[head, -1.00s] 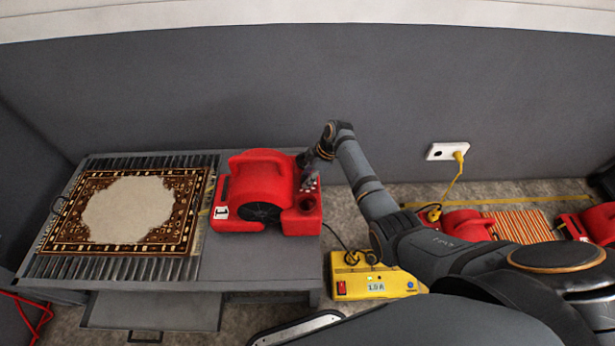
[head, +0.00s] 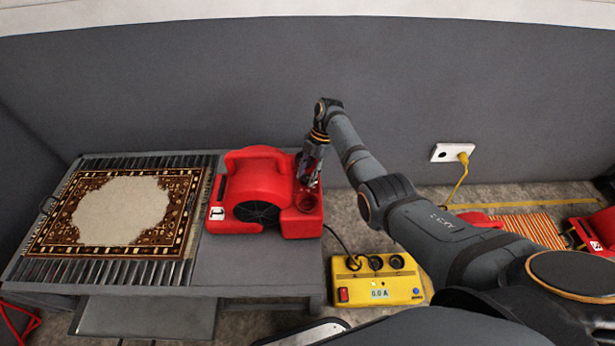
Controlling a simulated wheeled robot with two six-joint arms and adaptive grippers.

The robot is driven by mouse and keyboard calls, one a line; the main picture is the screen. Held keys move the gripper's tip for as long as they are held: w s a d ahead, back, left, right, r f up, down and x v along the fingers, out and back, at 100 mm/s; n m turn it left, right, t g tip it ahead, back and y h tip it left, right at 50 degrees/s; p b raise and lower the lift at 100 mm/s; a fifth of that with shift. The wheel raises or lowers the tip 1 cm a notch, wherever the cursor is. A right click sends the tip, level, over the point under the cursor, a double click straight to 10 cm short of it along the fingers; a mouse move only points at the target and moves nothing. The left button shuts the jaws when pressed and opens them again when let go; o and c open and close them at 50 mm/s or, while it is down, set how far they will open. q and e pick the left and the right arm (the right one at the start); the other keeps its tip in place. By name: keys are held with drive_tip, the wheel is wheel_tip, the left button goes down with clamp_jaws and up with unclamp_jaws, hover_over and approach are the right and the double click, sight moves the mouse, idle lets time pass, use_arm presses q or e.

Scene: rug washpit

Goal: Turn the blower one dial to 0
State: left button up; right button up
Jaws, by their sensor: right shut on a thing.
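The red blower (head: 258,186) with a white label marked 1 stands on the right part of the grey table. My right gripper (head: 307,187) points down at the blower's right side, over its dial area, and is shut on the dial there. The fingers hide the dial itself, so its setting cannot be read. My left gripper is not in view.
A yellow power box (head: 376,282) on the floor reads 0.0 A. A patterned rug (head: 122,212) lies on the slatted left part of the table (head: 245,265). More red blowers (head: 597,228) and an orange striped rug (head: 534,228) are at the right. A yellow cord runs to the wall socket (head: 452,152).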

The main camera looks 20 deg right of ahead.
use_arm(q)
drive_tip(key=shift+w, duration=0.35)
use_arm(e)
drive_tip(key=shift+n, duration=0.3)
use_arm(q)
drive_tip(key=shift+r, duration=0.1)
use_arm(e)
drive_tip(key=o, duration=1.1)
drive_tip(key=shift+o, duration=0.2)
drive_tip(key=v, duration=1.2)
drive_tip(key=shift+w+a, duration=0.1)
drive_tip(key=shift+w, duration=0.05)
